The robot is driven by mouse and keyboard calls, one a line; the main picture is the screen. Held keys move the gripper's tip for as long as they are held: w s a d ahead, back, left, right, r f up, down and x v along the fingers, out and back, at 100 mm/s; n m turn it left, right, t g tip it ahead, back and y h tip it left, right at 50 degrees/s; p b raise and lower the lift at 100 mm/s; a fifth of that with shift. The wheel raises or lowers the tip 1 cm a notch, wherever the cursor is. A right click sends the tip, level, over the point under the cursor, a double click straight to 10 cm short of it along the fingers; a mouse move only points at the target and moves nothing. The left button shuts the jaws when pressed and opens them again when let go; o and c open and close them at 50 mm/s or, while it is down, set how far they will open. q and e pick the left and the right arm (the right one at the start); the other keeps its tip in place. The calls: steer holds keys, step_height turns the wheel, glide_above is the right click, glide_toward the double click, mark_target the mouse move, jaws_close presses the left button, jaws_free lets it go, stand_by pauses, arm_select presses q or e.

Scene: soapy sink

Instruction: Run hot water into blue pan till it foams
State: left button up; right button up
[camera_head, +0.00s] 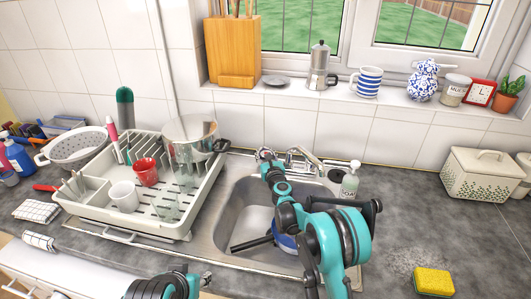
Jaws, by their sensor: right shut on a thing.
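The blue pan (284,242) sits in the metal sink (232,200), with its dark handle (252,243) pointing left. My right arm covers much of the pan, so its inside is hidden and I cannot tell whether it holds water or foam. The tap (303,154) stands at the sink's back edge. My right gripper (266,157) reaches over the sink and is shut on the tap's left handle, which it mostly hides. No water stream can be made out.
A white dish rack (95,213) with a red cup (145,171), white cup (124,195) and glass pot (188,135) stands left of the sink. A soap bottle (350,182) stands behind right.

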steer(key=shift+s+a+n+g+y, duration=0.15)
steer(key=shift+n+g+y, duration=0.3)
steer(key=shift+n+y, duration=0.5)
steer(key=shift+a+n+g+y, duration=0.25)
steer(key=shift+n+g+y, duration=0.25)
steer(key=shift+y, duration=0.75)
steer(key=o, duration=1.4)
step_height(320, 180, up, 10)
steer(key=shift+r, duration=0.1)
